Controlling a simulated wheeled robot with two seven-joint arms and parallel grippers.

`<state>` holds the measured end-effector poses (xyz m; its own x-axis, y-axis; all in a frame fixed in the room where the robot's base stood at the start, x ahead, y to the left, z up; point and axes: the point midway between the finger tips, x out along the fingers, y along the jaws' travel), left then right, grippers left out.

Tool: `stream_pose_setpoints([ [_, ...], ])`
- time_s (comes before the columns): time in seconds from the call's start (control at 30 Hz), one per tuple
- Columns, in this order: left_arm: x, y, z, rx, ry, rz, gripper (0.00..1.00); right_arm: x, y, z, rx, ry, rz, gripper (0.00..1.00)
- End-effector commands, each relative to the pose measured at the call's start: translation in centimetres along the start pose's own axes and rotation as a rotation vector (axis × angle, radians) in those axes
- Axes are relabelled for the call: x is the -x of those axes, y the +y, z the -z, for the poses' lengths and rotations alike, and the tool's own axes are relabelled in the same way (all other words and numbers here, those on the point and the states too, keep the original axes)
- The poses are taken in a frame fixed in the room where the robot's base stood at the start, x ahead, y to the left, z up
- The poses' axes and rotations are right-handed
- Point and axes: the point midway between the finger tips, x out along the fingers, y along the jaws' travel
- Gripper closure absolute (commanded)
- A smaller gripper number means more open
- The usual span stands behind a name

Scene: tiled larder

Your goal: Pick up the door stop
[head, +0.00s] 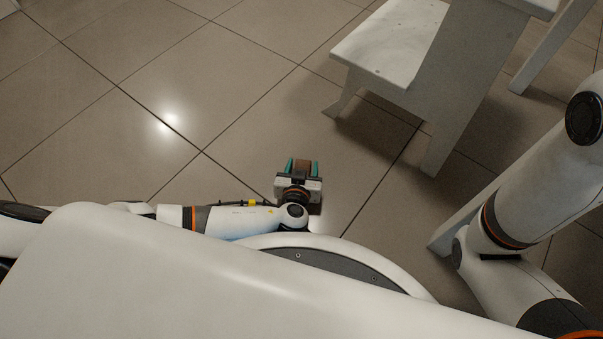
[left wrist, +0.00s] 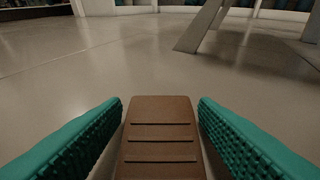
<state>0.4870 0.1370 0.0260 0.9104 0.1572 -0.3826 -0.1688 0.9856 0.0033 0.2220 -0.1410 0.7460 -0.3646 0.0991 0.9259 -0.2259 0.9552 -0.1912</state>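The door stop (left wrist: 160,140) is a brown wedge with dark grooves across its top, lying on the tiled floor. In the left wrist view it sits between the two green ridged fingers of my left gripper (left wrist: 160,135). The fingers are apart, one on each side, with a narrow gap at least on the left. In the head view my left gripper (head: 302,166) is low over the floor in front of my base, and a brown part of the door stop (head: 303,166) shows between its fingers. My right gripper is out of view; only part of the right arm shows.
A white step stool (head: 400,50) stands at the upper right, its legs on the floor; they also show ahead in the left wrist view (left wrist: 200,28). The tiled floor (head: 130,100) to the left of my left gripper is clear.

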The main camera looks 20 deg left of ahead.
Motion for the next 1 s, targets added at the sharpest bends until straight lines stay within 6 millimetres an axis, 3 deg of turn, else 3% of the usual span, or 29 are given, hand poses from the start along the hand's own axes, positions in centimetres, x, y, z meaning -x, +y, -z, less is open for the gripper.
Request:
stream_pose_setpoints([
  [0.03,0.0,0.0,0.0,0.000,0.000,0.000,0.54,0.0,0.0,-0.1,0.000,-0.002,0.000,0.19],
  [0.23,0.0,0.0,0.0,0.000,0.000,0.000,0.86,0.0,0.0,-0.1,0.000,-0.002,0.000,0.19],
  [0.57,0.4,0.0,-0.9,0.001,0.000,0.000,0.86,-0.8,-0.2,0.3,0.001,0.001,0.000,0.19],
  [1.0,3.3,0.0,-7.8,0.002,0.002,0.001,0.86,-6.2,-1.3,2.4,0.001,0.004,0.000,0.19],
])
